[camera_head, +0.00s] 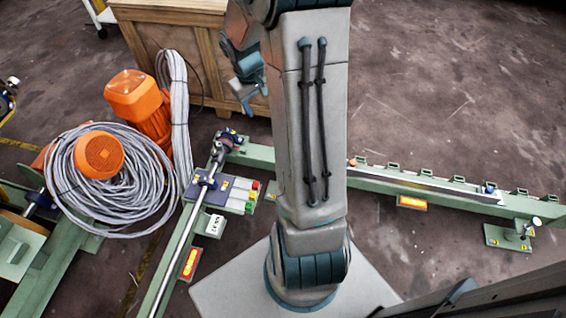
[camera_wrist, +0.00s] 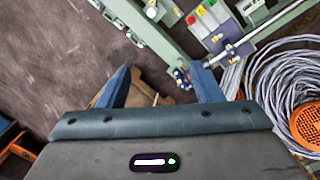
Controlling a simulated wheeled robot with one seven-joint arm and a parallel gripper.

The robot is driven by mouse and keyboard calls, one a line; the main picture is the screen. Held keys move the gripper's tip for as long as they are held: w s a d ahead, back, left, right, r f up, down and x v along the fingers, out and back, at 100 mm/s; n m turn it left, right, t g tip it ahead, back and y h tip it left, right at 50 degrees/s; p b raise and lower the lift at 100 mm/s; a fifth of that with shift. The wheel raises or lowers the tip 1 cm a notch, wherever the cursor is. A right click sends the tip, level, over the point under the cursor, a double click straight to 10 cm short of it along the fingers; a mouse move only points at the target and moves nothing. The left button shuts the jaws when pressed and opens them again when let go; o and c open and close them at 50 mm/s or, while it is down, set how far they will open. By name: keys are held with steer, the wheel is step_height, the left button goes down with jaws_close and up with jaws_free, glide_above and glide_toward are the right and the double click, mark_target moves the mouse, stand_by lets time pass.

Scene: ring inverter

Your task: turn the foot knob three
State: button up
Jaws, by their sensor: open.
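My gripper (camera_head: 246,98) hangs in front of the wooden crate in the head view, partly hidden behind my arm. In the wrist view its two blue fingers (camera_wrist: 160,76) are spread apart with nothing held between them. A green frame foot with a bright metal knob (camera_head: 535,222) stands at the far right of the head view, well away from the gripper. Another metal knob (camera_head: 13,82) shows at the left edge. In the wrist view a small blue and metal fitting (camera_wrist: 181,75) lies beyond the right finger. I cannot tell which knob is foot knob three.
Green frame beams (camera_head: 440,190) run across the floor. A long metal shaft (camera_head: 180,245) and a colored button panel (camera_head: 238,195) sit left of my arm. Coiled grey cable (camera_head: 75,195), orange motors (camera_head: 135,95) and a wooden crate (camera_head: 190,45) crowd the left.

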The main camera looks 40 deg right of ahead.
steer(key=d+f+b, duration=0.4)
steer(key=f+b, duration=0.1)
steer(key=f, duration=1.2)
steer(key=w+d+f+y+b, duration=0.1)
steer(key=d+f+b, duration=0.4)
steer(key=f, duration=1.1)
steer(key=w+d+f+y+b, duration=0.1)
steer(key=d+f+b, duration=0.3)
steer(key=f, duration=1.3)
steer(key=shift+d+f+m+b, duration=0.25)
steer(key=shift+f+m+b, duration=0.15)
steer(key=shift+b, duration=1.35)
steer(key=shift+c, duration=0.2)
steer(key=c, duration=0.9)
